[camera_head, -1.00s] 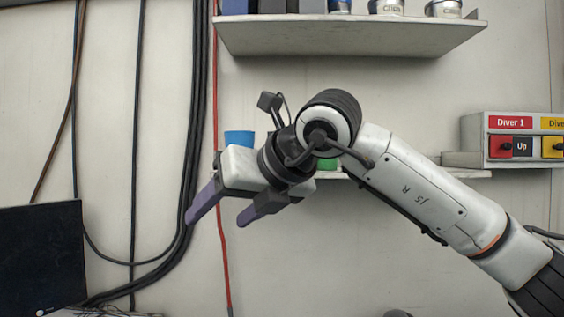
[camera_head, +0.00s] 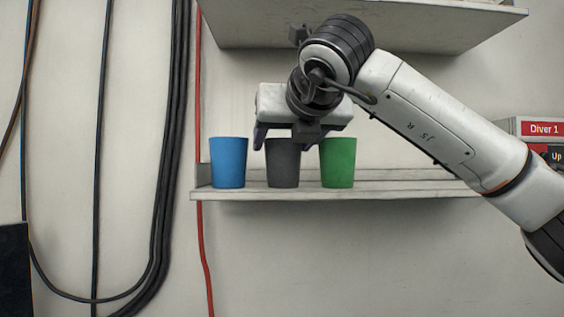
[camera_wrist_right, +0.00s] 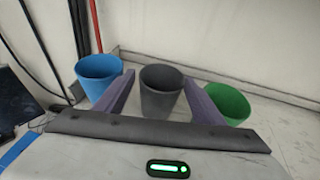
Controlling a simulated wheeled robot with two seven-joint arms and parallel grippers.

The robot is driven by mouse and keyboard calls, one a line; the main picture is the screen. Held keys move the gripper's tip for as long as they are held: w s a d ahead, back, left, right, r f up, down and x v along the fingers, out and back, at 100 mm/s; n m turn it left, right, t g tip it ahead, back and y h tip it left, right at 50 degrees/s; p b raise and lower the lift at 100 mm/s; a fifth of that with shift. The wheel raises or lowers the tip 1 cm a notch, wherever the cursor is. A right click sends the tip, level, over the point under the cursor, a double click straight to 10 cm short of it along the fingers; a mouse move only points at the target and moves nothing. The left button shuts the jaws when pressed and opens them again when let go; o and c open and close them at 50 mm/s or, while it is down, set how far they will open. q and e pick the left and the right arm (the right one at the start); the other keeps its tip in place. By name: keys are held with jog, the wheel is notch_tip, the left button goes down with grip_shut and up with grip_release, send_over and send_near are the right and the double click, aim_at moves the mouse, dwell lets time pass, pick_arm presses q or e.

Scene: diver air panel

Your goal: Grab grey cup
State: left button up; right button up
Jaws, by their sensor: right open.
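The grey cup (camera_head: 283,168) stands upright on the lower shelf, between the blue cup (camera_head: 228,163) and the green cup (camera_head: 338,163). My right gripper (camera_head: 284,138) is open, above and in front of the grey cup, and hides part of its rim. In the right wrist view the grey cup (camera_wrist_right: 160,90) appears between the two purple fingers of the right gripper (camera_wrist_right: 160,95), with a gap on each side. The blue cup (camera_wrist_right: 98,74) is left of the fingers there, and the green cup (camera_wrist_right: 230,102) is right of them. My left gripper is not in view.
The lower shelf (camera_head: 400,188) is clear right of the green cup. An upper shelf (camera_head: 440,28) hangs over my arm. Black cables (camera_head: 170,120) and a red hose (camera_head: 203,240) run down the wall at left. A diver panel (camera_head: 545,130) is at right.

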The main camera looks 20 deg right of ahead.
aim_at(279, 152)
jog(key=p+x, duration=0.1)
jog(key=x, duration=0.4)
jog(key=shift+d+p, duration=0.2)
jog(key=shift+p, duration=0.2)
jog(key=shift+w+f, duration=0.25)
jog(key=shift+w, duration=0.2)
jog(key=c, duration=0.8)
